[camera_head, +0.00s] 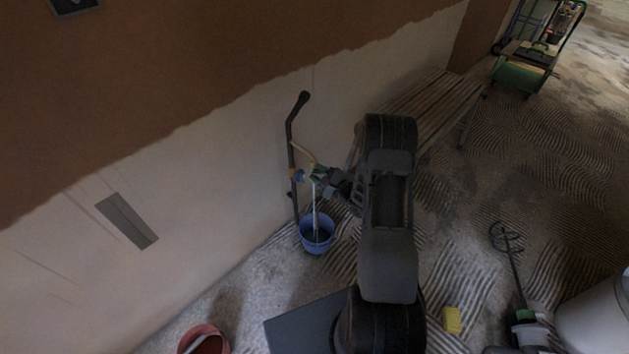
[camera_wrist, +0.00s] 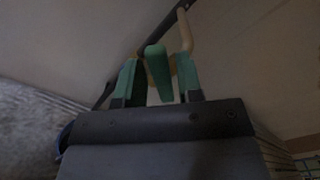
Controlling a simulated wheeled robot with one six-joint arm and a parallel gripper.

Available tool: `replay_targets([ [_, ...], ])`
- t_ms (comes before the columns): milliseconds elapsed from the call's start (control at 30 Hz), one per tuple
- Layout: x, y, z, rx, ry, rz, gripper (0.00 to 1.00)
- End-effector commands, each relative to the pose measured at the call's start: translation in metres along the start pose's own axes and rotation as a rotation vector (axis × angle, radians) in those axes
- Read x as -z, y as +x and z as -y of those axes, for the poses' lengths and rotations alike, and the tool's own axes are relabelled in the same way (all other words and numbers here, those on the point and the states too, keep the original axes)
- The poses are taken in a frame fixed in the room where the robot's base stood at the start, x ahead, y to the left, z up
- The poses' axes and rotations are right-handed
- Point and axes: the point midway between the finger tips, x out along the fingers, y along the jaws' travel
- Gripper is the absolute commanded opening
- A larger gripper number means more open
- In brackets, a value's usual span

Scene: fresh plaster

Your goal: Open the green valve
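The green valve handle (camera_wrist: 158,70) stands between my two green-tipped fingers in the wrist view. My gripper (camera_wrist: 158,82) is open around it. A gap shows on the handle's left; on its right the finger is very near, and I cannot tell if they touch. In the head view my gripper (camera_head: 323,176) is at the wall pipe (camera_head: 292,150), above a blue bucket (camera_head: 316,246). The handle there is small and partly hidden by my gripper. A pale vertical streak (camera_head: 314,200), perhaps water, runs from the valve area down into the bucket.
A blue fitting (camera_head: 298,175) sits on the pipe left of my gripper. A slatted bench (camera_head: 440,105) stands along the wall behind my arm. A red bucket (camera_head: 203,340), a yellow sponge-like block (camera_head: 451,319) and a mixer (camera_head: 515,275) are on the floor.

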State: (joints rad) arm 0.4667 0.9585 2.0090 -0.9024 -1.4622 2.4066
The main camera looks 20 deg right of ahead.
Motion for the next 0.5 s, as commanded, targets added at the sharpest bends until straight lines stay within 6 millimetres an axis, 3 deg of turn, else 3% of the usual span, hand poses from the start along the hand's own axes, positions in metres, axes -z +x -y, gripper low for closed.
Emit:
replay_targets([
  [100,0.000,0.000,0.000,0.000,0.000,0.000,0.43],
  [333,0.000,-0.002,0.000,0.000,0.000,-0.001,0.43],
  [500,0.000,-0.018,0.001,0.001,0.002,-0.003,0.43],
])
